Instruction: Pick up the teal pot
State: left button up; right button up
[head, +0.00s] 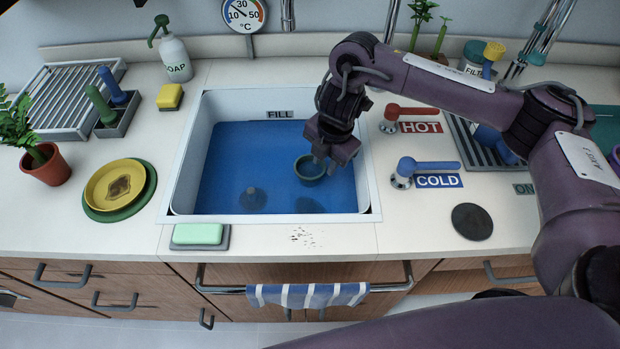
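The teal pot (309,172) is a small round pot, open at the top, over the blue basin of the white-rimmed sink (186,160). My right gripper (322,162) reaches down from the upper right, with its fingertips at the pot's far right rim. The fingertips are small and partly hidden by the gripper body, so I cannot tell whether they are closed on the rim. A dark shadow lies on the blue just below the pot. My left gripper is not in view.
Red hot (405,111) and blue cold (428,167) tap handles stand right of the sink, close to my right arm. A soap bottle (175,58), yellow sponge (169,97), potted palm (45,165) and yellow saucer (95,190) stand left. A green soap bar (198,234) lies in front.

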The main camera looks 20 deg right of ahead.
aim_at(320, 176)
jog(key=f, duration=0.1)
jog(key=f+b, duration=0.1)
jog(key=f, duration=0.3)
jog(key=shift+w+a, duration=0.2)
jog(key=shift+a, duration=0.15)
jog(key=shift+w+f, duration=0.15)
jog(key=shift+f, duration=0.55)
grip_shut()
